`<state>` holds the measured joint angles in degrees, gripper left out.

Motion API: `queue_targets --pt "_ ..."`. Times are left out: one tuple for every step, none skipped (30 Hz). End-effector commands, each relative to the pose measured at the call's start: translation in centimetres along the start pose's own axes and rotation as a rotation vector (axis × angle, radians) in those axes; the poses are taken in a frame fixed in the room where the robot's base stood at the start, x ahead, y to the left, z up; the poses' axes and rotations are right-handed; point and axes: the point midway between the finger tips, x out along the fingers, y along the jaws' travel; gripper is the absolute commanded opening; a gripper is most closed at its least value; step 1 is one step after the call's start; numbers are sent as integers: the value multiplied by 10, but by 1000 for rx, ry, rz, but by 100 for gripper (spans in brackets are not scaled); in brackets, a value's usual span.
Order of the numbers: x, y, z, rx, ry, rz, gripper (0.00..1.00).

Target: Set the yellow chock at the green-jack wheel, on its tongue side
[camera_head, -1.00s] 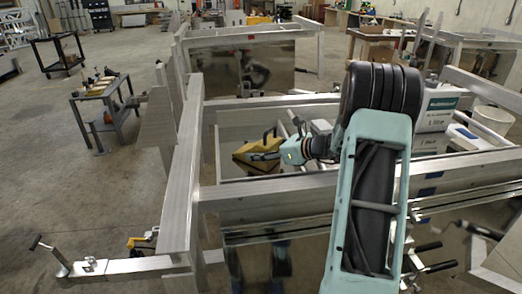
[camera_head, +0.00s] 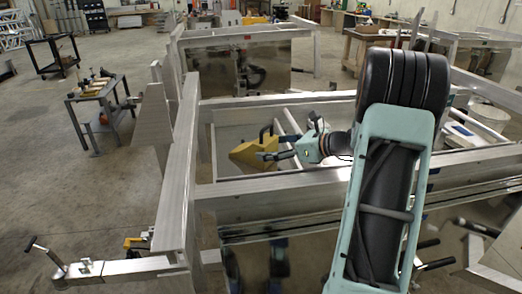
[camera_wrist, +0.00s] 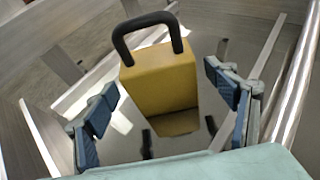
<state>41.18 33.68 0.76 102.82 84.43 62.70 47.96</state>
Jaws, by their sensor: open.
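The yellow chock (camera_head: 250,152), a wedge with a black loop handle, sits inside the aluminium trailer frame. In the wrist view the chock (camera_wrist: 160,85) stands ahead with its handle at the top. My gripper (camera_head: 270,147) is at the chock's right side. In the wrist view my gripper (camera_wrist: 158,85) is open, with one blue-padded finger on each side of the chock's lower part and a visible gap at both sides. I cannot make out a green jack or its wheel; the near trailer rails and my arm hide much of the floor.
The near trailer's rail (camera_head: 290,194) runs in front of the chock. A tongue with a jack handle (camera_head: 45,252) reaches out at lower left, with a small yellow item (camera_head: 135,242) beside it. A tool table (camera_head: 102,100) stands at left. Floor at left is mostly clear.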

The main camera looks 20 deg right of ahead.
Motion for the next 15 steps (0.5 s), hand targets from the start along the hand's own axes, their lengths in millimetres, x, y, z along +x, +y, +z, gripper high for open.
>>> queue_targets --pt "-12 -2 -1 -1 -1 -5 78" --pt "-18 -1 -1 0 -1 -4 78" --pt "-25 -1 -1 0 0 -3 78" --pt "-30 0 -1 1 -1 -3 78" --pt "-35 -1 0 1 -1 -3 78" --pt "-40 -1 -1 0 0 -2 78" --pt "-44 -1 -1 0 0 -1 78" --pt "-47 0 0 0 0 -1 78" --pt "-51 0 0 0 -1 -1 80" --pt "-53 0 0 0 0 -1 82" --pt "-54 0 0 -1 2 1 82" --pt "-54 1 1 -1 10 7 82" --pt "-53 2 2 -2 19 14 82" --pt "-52 3 4 -2 33 23 82" --pt "-49 5 7 -4 57 38 82"
